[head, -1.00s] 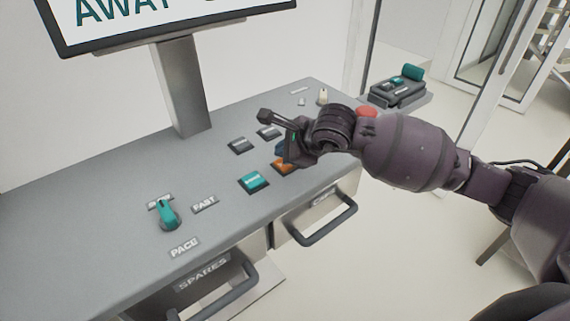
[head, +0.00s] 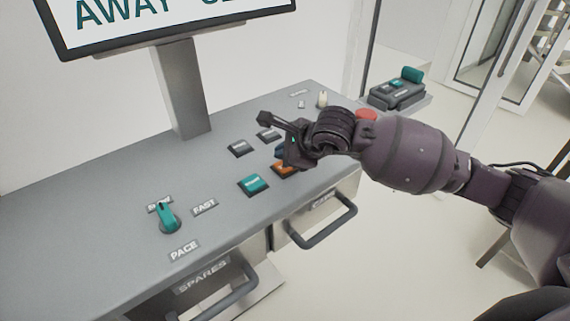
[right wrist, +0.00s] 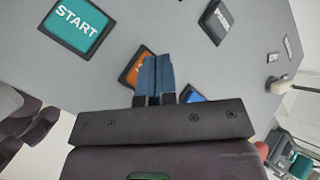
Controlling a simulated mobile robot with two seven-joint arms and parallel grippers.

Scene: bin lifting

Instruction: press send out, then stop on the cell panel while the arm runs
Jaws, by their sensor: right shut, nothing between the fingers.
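My right gripper (head: 285,160) is shut and empty, pointing down at the control panel (head: 120,225). In the right wrist view its blue fingertips (right wrist: 155,72) are together and overlap the right part of an orange button (right wrist: 130,72). The orange button (head: 281,168) shows below the gripper in the head view, with its lettering mostly hidden. I cannot tell whether the fingertips touch it. A blue button (right wrist: 190,94) is partly hidden beside the fingers. A teal START button (right wrist: 74,24) lies to the left; it also shows in the head view (head: 253,184). My left gripper is not in view.
Two dark buttons (head: 239,148) (head: 268,134) lie behind. A teal knob (head: 168,216) stands by the PACE label (head: 184,250). A red knob (head: 366,115) shows behind my wrist. A screen (head: 170,20) stands over the panel; drawer handles (head: 322,222) stick out in front.

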